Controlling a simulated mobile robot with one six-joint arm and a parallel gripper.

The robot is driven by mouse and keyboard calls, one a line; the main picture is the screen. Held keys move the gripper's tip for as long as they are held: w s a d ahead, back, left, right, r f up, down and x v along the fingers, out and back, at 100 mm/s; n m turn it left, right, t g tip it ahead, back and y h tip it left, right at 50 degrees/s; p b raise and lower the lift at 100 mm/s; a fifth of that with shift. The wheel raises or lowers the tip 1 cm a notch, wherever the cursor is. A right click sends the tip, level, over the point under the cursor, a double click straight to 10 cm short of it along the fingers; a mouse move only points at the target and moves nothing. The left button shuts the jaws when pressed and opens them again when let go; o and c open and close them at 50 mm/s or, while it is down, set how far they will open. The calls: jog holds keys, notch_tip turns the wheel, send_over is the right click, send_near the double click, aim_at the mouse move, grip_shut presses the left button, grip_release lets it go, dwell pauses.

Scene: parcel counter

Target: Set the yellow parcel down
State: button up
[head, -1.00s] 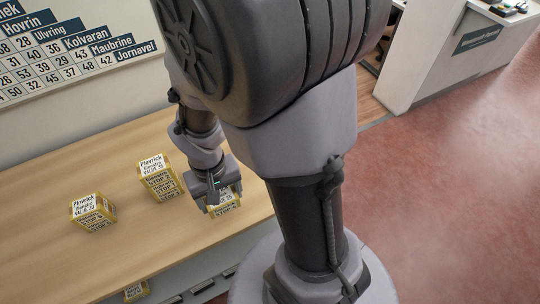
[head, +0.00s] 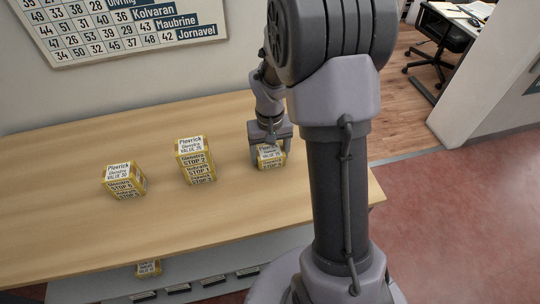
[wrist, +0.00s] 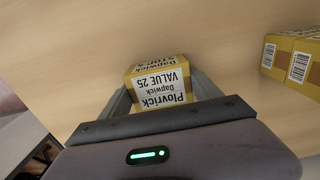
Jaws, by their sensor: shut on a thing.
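The yellow parcel (head: 271,158) in my gripper is a small box with a white label on top. It is at the right part of the wooden counter in the head view. My gripper (head: 269,150) reaches down over it, one finger on each side, shut on it. In the wrist view the parcel (wrist: 162,80) sits between the two fingers, its label reading Plovrick, Dapwick, VALUE 25. It looks upright and at or very near the counter top; its underside is hidden, so I cannot tell whether it touches.
A taller yellow stack or box (head: 197,165) and another yellow parcel (head: 124,182) stand to the left on the counter (head: 90,225). One more yellow parcel (head: 148,268) is below the counter's front edge. A number chart (head: 120,30) hangs on the wall.

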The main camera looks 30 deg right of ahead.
aim_at(270, 152)
jog(key=o, duration=1.5)
jog(key=s+a+r+t+p, duration=0.1)
jog(key=a+r+p, duration=0.1)
jog(key=r, duration=0.7)
jog(key=s+a+r+t+p, duration=0.1)
jog(key=a+r+p, duration=0.2)
jog(key=r, duration=0.7)
jog(key=s+a+r+t, duration=0.1)
jog(key=s+a+r, duration=0.1)
jog(key=s, duration=0.3)
jog(key=s+a+r+t+y, duration=0.1)
jog(key=s+a+r, duration=0.2)
jog(key=s+a, duration=0.2)
jog(key=s+a+r+m+t+y, duration=0.1)
jog(key=s+a+r, duration=0.1)
jog(key=s+a, duration=0.2)
jog(key=shift+s+a+r+t, duration=0.15)
jog(key=shift+s+t, duration=0.25)
jog(key=shift+s, duration=0.25)
